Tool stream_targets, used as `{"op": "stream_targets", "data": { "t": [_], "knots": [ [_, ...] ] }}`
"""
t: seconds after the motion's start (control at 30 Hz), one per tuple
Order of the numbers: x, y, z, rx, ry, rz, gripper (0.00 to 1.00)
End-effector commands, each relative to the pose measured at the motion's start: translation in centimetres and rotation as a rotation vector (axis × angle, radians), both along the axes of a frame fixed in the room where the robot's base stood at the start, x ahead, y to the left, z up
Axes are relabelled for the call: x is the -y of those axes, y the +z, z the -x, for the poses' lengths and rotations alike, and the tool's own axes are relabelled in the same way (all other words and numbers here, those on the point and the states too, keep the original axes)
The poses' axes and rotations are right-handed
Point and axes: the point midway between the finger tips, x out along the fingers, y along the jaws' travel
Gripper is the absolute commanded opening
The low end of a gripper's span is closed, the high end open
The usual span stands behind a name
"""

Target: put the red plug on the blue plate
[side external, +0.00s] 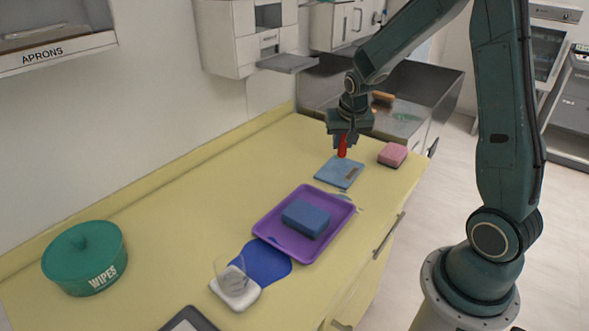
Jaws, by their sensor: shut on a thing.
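My gripper (343,139) points down at the far part of the counter and is shut on the red plug (343,149). The plug hangs upright below the fingers, its upper part hidden by them. A flat, light blue square plate (331,173) lies on the counter just below the plug in the picture. A small brownish mark or piece shows on the plate. The plug's lower end appears at the plate's far edge; I cannot tell whether it touches.
A pink sponge-like block (393,154) lies right of the plate. Nearer are a purple tray (267,226) holding a blue block (306,218), a dark blue flat patch (268,265), a clear glass on a white pad (239,297), and a green wipes tub (85,262). The yellow counter's left-middle is clear.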

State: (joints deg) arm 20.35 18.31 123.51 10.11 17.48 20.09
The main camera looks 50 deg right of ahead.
Motion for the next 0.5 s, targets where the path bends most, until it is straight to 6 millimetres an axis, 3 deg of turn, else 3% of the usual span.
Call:
{"op": "stream_targets", "data": {
  "t": [0.5],
  "knots": [
    [0.0, -4.1, 0.0, -0.002, 0.001, -0.001, 0.04]
  ]
}}
